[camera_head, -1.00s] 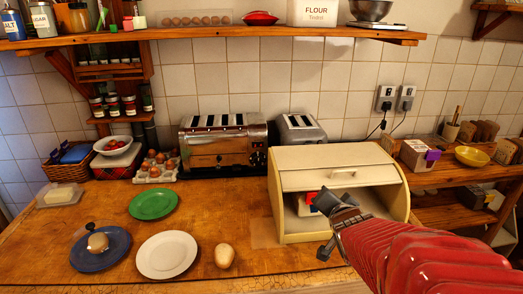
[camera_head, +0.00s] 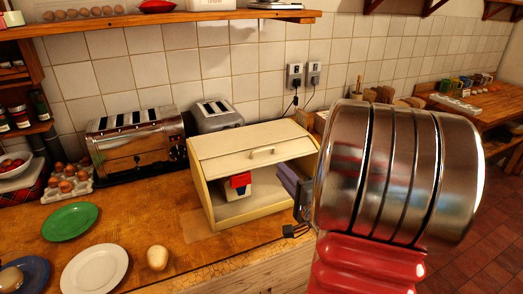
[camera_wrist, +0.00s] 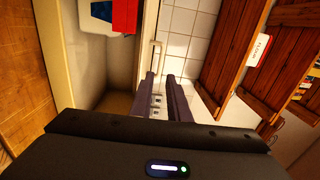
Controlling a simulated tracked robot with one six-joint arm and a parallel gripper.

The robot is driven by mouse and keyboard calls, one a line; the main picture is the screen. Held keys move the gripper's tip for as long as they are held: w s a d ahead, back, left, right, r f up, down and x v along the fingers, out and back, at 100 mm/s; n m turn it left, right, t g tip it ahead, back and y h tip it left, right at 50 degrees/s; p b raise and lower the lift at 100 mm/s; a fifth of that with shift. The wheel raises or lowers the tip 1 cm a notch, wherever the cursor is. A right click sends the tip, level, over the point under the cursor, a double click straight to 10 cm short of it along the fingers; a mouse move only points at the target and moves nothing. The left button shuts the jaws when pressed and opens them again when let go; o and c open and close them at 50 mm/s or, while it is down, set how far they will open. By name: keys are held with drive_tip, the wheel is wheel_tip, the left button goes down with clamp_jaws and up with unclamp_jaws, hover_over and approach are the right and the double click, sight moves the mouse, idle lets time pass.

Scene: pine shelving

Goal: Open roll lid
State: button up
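The cream bread box (camera_head: 204,205) stands on the counter with its roll lid (camera_head: 250,140) partly raised and its lower front open. The lid's pale bar handle (camera_head: 262,153) is along its lower edge, and it also shows in the wrist view (camera_wrist: 156,56). A red, white and blue item (camera_head: 238,184) sits inside. My gripper (camera_head: 287,182) is at the box's right front, apart from the handle. In the wrist view its two dark fingers (camera_wrist: 162,77) have a narrow empty gap between them. The handle lies just beyond the fingertips there.
A large toaster (camera_head: 137,148) and a smaller toaster (camera_head: 216,115) stand left of and behind the box. A green plate (camera_head: 70,221), a white plate (camera_head: 95,269) and a potato-like object (camera_head: 158,258) are on the counter. A shelf (camera_head: 170,22) hangs above.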

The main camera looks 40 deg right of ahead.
sight(264, 150)
drive_tip(key=x, duration=1.4)
drive_tip(key=shift+c, duration=0.6)
drive_tip(key=shift+s, duration=0.1)
clamp_jaws()
drive_tip(key=shift+f, duration=0.2)
idle(0.6)
